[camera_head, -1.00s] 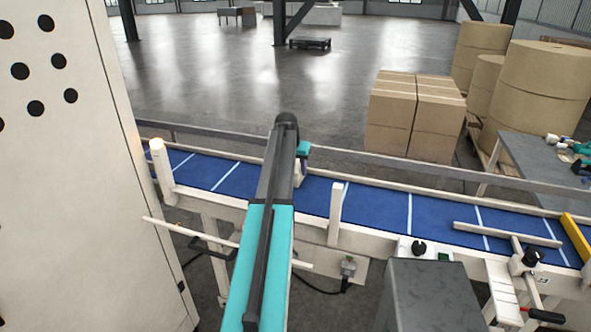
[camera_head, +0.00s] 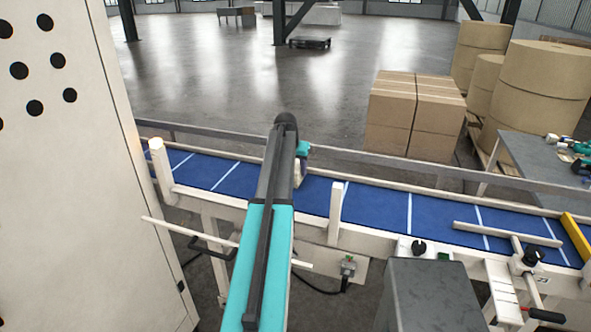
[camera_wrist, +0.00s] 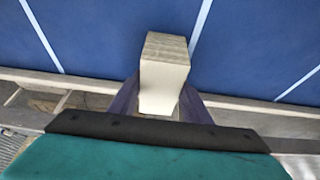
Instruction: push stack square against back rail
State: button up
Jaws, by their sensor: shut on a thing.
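My gripper (camera_head: 301,158) is over the blue conveyor belt (camera_head: 375,205), at its far side, and my arm covers part of the belt. In the wrist view, my gripper (camera_wrist: 163,102) has dark purple fingers shut on a pale block (camera_wrist: 164,88). The block has a squarish, brownish, grained top and a cream side. I cannot tell whether this block is the stack; no other stack shows on the belt. The cream back rail (camera_head: 430,191) runs along the belt's far edge. Contact between the block and this rail cannot be made out.
Cream posts stand at the belt's near side, left (camera_head: 161,168) and right (camera_head: 335,213) of my arm. A cream guide bar (camera_head: 505,234) and a yellow bar (camera_head: 577,237) cross the right end. A white cabinet (camera_head: 60,200) fills the left. Wrapped cartons (camera_head: 413,115) stand behind.

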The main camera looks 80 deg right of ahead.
jog(key=o, duration=1.2)
jog(key=b+v, duration=0.4)
jog(key=v, duration=0.9)
jog(key=shift+r+b, duration=0.35)
jog(key=shift+r, duration=0.05)
jog(key=shift+w, duration=0.1)
